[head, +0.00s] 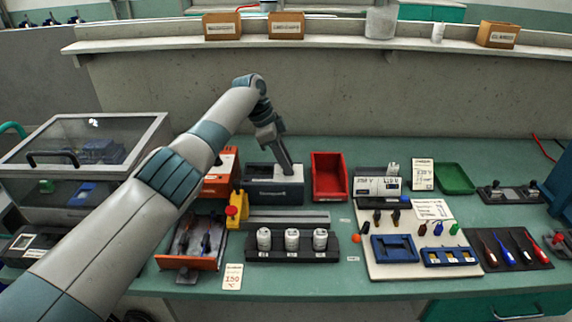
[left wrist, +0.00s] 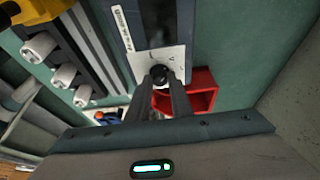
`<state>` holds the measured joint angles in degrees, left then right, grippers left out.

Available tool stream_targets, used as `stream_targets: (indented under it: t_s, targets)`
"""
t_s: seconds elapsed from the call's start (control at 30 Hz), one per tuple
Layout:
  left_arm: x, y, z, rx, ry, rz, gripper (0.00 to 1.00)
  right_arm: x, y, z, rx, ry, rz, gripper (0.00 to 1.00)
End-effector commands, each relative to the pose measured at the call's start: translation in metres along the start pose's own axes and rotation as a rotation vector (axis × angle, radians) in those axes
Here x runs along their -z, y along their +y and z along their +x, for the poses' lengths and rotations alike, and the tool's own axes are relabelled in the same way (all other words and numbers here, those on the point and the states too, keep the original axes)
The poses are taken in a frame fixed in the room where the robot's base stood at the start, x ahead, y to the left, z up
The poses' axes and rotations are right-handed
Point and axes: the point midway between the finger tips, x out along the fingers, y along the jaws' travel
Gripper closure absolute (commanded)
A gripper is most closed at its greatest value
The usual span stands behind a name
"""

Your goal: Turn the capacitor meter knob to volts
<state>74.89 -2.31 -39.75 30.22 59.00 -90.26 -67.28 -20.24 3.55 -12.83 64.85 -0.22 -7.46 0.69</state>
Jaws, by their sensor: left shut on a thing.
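The capacitor meter (head: 266,196) is a dark grey box with a label on its front. It stands in the middle of the bench. In the left wrist view the meter (left wrist: 187,22) has a white dial plate (left wrist: 142,60) with small marks at one end. A round black knob (left wrist: 160,73) sits on that plate. My left gripper (head: 288,170) reaches down onto the right part of the meter. In the left wrist view its two fingers (left wrist: 161,80) are closed around the knob. The marks are too small to read, so I cannot tell the knob's setting. My right gripper is not in view.
A red bin (head: 329,178) stands close to the right of the meter. A black rack (head: 262,256) with white capacitors lies in front. A yellow block with a red button (head: 232,211) is at front left. A shelf (head: 330,46) with boxes runs behind.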

Motion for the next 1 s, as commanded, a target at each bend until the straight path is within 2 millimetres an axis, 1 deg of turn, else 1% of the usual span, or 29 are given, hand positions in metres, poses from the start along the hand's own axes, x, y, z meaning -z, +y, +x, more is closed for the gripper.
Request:
stream_targets:
  t_s: [0.27,0.3,0.33,0.37,0.77,0.87,1.0]
  targets:
    - [0.000,0.000,0.000,-0.001,-0.001,-0.001,1.00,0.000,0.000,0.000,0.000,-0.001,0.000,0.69]
    - [0.000,0.000,0.000,-0.001,-0.001,-0.001,0.71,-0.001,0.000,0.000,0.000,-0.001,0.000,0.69]
    - [0.000,0.000,0.000,0.000,-0.001,-0.001,0.64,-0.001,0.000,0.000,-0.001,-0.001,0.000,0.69]
    - [0.000,0.000,0.000,0.000,-0.001,-0.001,0.62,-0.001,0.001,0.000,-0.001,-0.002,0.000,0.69]
    - [0.000,0.000,-0.003,0.001,0.000,-0.001,0.62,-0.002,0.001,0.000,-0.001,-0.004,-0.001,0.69]
    - [-0.001,-0.001,-0.009,0.002,0.000,-0.001,0.62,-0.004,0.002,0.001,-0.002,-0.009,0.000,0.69]
    - [-0.001,-0.001,-0.024,0.003,0.000,-0.001,0.62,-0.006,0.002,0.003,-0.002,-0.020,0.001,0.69]
